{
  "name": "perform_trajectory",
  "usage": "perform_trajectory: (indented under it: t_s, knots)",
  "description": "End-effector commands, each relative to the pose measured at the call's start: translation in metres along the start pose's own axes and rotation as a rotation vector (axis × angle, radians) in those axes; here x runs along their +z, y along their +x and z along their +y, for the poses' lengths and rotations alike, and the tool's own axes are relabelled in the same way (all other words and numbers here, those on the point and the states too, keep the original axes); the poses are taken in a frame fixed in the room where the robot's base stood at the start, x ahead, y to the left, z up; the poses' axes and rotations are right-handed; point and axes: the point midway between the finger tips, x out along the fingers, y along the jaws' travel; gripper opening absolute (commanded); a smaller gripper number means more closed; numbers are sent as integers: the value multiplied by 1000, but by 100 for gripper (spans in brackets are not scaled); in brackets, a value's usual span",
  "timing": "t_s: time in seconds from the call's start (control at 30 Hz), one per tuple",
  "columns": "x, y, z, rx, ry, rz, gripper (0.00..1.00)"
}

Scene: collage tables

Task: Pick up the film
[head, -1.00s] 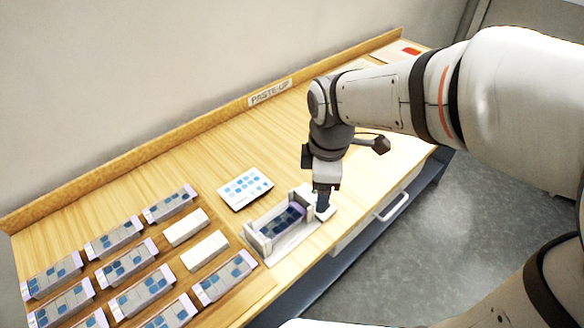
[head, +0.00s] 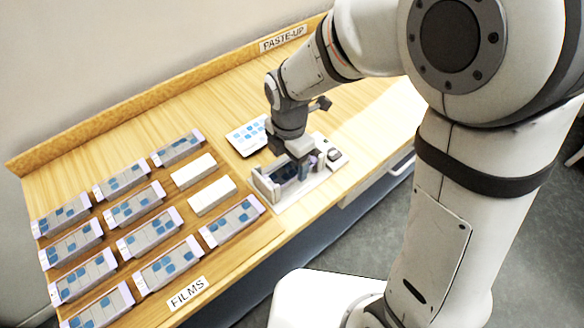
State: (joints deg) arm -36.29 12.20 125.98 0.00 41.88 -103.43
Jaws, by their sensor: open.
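Several films, grey blocks with blue squares and pale lilac ends, lie in rows on the left; one is the near right film (head: 232,220). Another piece with dark blue squares (head: 285,172) lies inside a grey-walled holder (head: 264,188) on the table. My gripper (head: 303,164) points down over the holder, open, with its fingers at the holder's right part. The gripper hides some of the holder and the piece in it. I cannot tell whether the fingers touch the piece.
A white card with blue squares (head: 246,138) lies behind the holder, partly hidden by my gripper. Two blank white blocks (head: 194,170) sit among the films. A "FILMS" label (head: 188,293) is at the front and a "PASTE-UP" label (head: 283,39) at the back ledge.

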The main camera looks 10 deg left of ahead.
Motion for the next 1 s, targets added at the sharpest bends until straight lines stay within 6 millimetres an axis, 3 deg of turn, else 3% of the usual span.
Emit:
perform_trajectory:
  t_s: [0.1,0.33,0.9,1.0]
  knots:
    - [0,9,0,0,1,0,73]
    - [0,10,0,1,2,0,72]
    - [1,9,0,1,3,0,25]
    - [1,9,0,1,3,0,25]
